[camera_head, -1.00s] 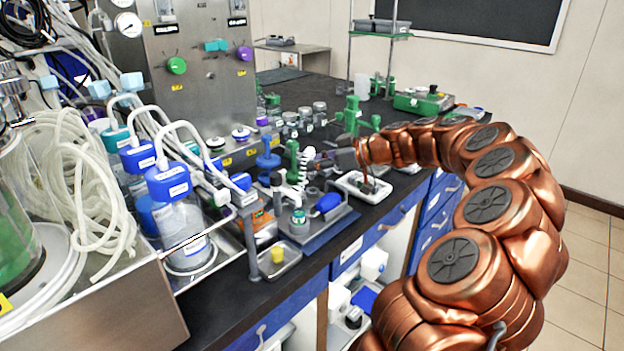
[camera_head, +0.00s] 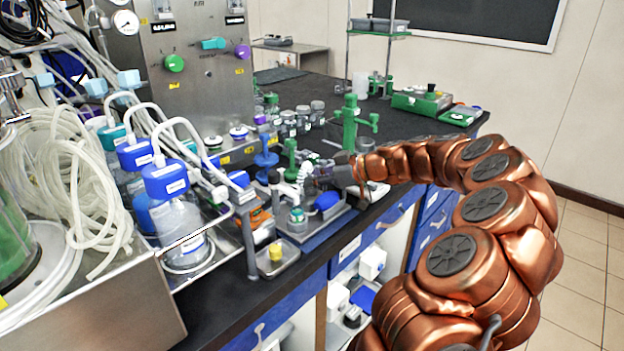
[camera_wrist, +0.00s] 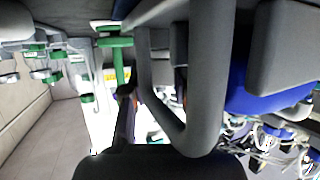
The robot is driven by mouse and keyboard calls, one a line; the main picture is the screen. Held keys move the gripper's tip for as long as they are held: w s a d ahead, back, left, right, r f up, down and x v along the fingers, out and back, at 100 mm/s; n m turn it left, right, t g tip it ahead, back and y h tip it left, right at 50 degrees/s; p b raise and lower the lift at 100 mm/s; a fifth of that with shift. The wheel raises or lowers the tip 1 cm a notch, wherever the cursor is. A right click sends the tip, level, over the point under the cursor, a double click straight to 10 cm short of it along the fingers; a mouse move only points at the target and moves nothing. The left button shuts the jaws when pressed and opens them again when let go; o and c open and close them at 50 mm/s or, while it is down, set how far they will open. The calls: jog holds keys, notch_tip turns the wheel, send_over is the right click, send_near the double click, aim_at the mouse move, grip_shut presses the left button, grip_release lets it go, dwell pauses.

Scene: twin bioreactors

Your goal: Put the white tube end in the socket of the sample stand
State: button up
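The sample stand (camera_head: 325,226) is a grey metal tray-like base near the bench's front edge, with a small teal-capped bottle (camera_head: 297,219) and a blue rounded part (camera_head: 327,201) on it. My gripper (camera_head: 322,181) is just above and behind this blue part in the head view. A white ribbed piece (camera_head: 304,172) shows beside the gripper; I cannot tell if it is the tube end or if they touch. The wrist view shows grey gripper parts close up, with a blue surface (camera_wrist: 240,88) behind them. The fingertips' closure and the socket are not clear.
A grey post (camera_head: 250,240) and a small tray with a yellow cup (camera_head: 275,251) stand left of the stand. Blue-capped bottles (camera_head: 180,225) with white tubes are further left. A green clamp stand (camera_head: 350,125) rises behind. The bench's front edge is close.

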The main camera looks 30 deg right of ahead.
jog(key=o, duration=0.5)
jog(key=shift+c, duration=0.2)
jog(key=shift+r, duration=0.1)
jog(key=shift+r+p, duration=0.15)
jog(key=shift+p, duration=0.3)
jog(key=b+v, duration=0.1)
jog(key=v, duration=1.1)
jog(key=shift+s, duration=0.1)
